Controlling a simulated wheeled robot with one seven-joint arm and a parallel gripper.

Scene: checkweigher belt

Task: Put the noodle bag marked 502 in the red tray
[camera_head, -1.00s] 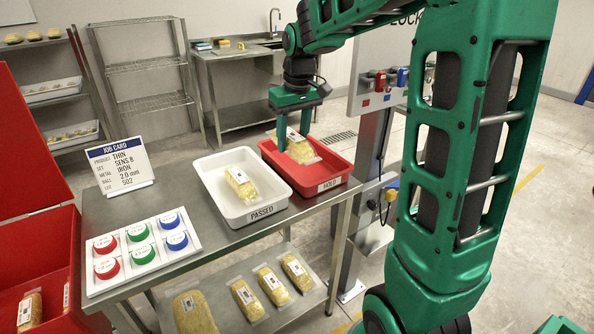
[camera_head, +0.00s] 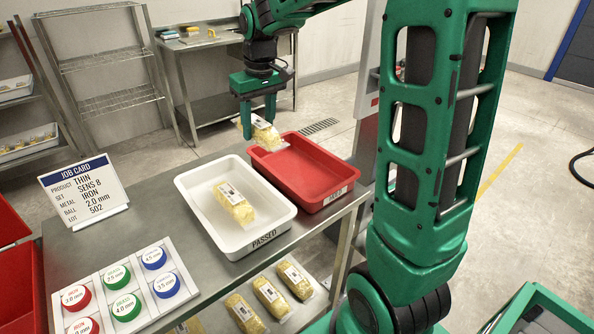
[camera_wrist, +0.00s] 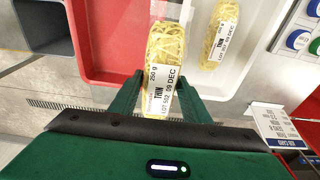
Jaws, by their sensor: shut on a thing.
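My gripper (camera_head: 258,120) is shut on a clear bag of yellow noodles (camera_head: 268,138) with a white label. In the wrist view the held bag (camera_wrist: 165,48) hangs between the fingers (camera_wrist: 158,84), and its label reads THIN, 250 g, LOT 502, 09 DEC. The red tray (camera_head: 305,170) shows no bag lying in it and has a tag on its front rim. The held bag is at the tray's back left corner, seemingly above the rim. In the wrist view the red tray (camera_wrist: 105,40) lies behind and left of the bag.
The white PASSED tray (camera_head: 205,217) stands left of the red one and holds another noodle bag (camera_head: 235,203). A job card (camera_head: 84,190) and a holder of coloured discs (camera_head: 125,290) are further left. Several bags (camera_head: 268,297) lie on the lower shelf.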

